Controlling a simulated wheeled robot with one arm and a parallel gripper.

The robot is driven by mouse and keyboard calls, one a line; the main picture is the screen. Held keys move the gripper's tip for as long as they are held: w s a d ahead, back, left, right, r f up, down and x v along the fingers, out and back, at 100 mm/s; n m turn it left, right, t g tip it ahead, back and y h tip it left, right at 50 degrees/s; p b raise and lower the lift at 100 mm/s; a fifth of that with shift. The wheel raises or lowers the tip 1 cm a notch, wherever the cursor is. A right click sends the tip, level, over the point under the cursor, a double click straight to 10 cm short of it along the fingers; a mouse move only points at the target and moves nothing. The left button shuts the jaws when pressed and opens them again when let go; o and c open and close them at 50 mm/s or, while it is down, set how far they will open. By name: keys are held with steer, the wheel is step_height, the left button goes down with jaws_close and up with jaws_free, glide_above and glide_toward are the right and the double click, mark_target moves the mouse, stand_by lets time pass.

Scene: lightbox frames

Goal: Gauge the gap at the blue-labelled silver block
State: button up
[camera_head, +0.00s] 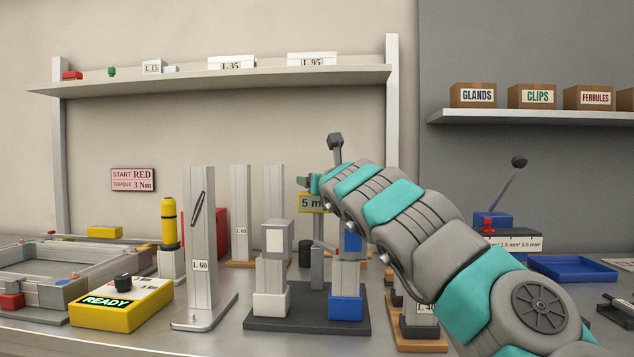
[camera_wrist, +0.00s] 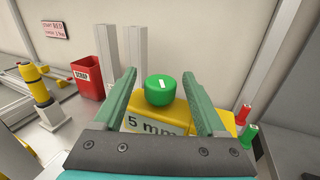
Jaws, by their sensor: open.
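The silver block with a blue label (camera_head: 345,274) stands at the right of a dark base (camera_head: 300,322) in the head view.
A silver L 60 post (camera_head: 200,240) and a yellow READY box (camera_head: 122,304) stand left of the base. A red bin (camera_wrist: 85,75) is beyond the gripper. Red (camera_wrist: 243,114) and green (camera_wrist: 250,134) small pieces stand to its right. A blue tray (camera_head: 571,268) lies far right.

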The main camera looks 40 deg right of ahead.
steer(key=b+v, duration=0.1)
steer(key=v, duration=0.6)
steer(key=shift+s+a, duration=0.2)
steer(key=shift+s, duration=0.15)
stand_by(0.4)
